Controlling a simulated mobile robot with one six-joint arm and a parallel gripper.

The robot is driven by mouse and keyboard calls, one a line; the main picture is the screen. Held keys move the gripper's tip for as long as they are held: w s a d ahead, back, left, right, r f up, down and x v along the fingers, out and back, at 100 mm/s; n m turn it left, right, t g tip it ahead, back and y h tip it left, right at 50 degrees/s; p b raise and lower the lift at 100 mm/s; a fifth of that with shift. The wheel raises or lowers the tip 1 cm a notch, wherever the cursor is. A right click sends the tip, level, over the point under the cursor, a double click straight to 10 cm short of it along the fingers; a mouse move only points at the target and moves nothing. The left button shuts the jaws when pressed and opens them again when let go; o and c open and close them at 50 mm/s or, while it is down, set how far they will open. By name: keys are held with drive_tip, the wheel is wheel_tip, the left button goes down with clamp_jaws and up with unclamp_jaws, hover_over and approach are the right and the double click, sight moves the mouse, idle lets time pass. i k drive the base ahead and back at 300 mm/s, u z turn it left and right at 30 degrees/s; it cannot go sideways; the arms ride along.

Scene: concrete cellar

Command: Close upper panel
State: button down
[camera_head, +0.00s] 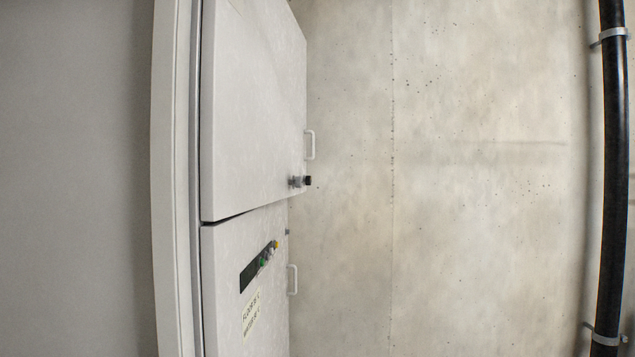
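The upper panel (254,105) is a light grey cabinet door on the left of the view. It is seen at a steep angle and appears to stand open, swung out from the cabinet frame (175,180) at its left. A white bar handle (310,145) sits on its right edge, with a dark knob or latch (300,181) near its lower right corner. My gripper is not in view.
Below is a lower panel (225,310) with a dark strip of coloured buttons (259,266), a label (251,313) and a white handle (292,280). A concrete wall (450,200) lies behind. A black pipe (612,180) runs down the right side.

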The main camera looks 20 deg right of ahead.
sight(253, 132)
drive_tip(key=k, duration=1)
drive_tip(key=z, duration=0.35)
drive_tip(key=i, duration=0.6)
drive_tip(key=z, duration=0.35)
drive_tip(key=i, duration=1.7)
drive_tip(key=u, duration=0.4)
